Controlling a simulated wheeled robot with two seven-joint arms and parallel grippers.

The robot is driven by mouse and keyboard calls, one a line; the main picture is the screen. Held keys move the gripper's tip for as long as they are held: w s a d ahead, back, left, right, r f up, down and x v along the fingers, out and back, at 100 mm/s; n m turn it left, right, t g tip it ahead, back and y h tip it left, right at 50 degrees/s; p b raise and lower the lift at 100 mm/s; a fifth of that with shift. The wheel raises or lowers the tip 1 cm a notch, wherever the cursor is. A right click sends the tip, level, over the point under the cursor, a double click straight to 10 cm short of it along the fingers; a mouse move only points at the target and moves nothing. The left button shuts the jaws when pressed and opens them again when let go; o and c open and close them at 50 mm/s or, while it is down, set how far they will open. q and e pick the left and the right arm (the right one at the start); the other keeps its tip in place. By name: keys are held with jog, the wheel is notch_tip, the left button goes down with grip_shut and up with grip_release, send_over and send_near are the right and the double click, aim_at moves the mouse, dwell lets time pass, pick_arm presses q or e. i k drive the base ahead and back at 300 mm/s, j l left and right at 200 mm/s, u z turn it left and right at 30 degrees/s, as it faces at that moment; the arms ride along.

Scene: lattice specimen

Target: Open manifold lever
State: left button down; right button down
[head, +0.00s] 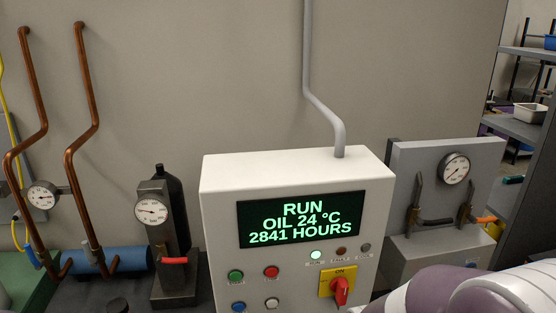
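A grey panel (410,160) on the right carries a round gauge (454,168), dark bent pipes (418,195) and a small orange lever (486,220) at its right side. On the left, a dark block with a gauge (151,211) has a red lever (173,261) lying about level. No label shows which of these is the manifold lever. A purple and white part of my arm (440,292) fills the bottom right corner, in front of the lower grey box. Neither gripper is in view.
A white control cabinet (220,215) with a lit display and a red switch (341,290) stands in the middle. Copper pipes (80,120), a black bottle (178,205) and a blue cylinder (90,260) are at left. Shelves (520,130) stand at far right.

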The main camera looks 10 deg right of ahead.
aim_at(420, 222)
jog(key=l, duration=2.45)
jog(key=l+u, duration=0.25)
jog(key=l, duration=0.2)
jog(key=k+l+u, duration=0.1)
jog(key=l+u, duration=0.15)
jog(key=l, duration=0.2)
jog(key=k+l+u, duration=0.2)
jog(key=l, duration=0.25)
jog(key=l+u, duration=0.25)
jog(key=l, duration=0.15)
jog(key=k+l+u, duration=0.25)
jog(key=l, duration=0.15)
jog(key=i, duration=0.05)
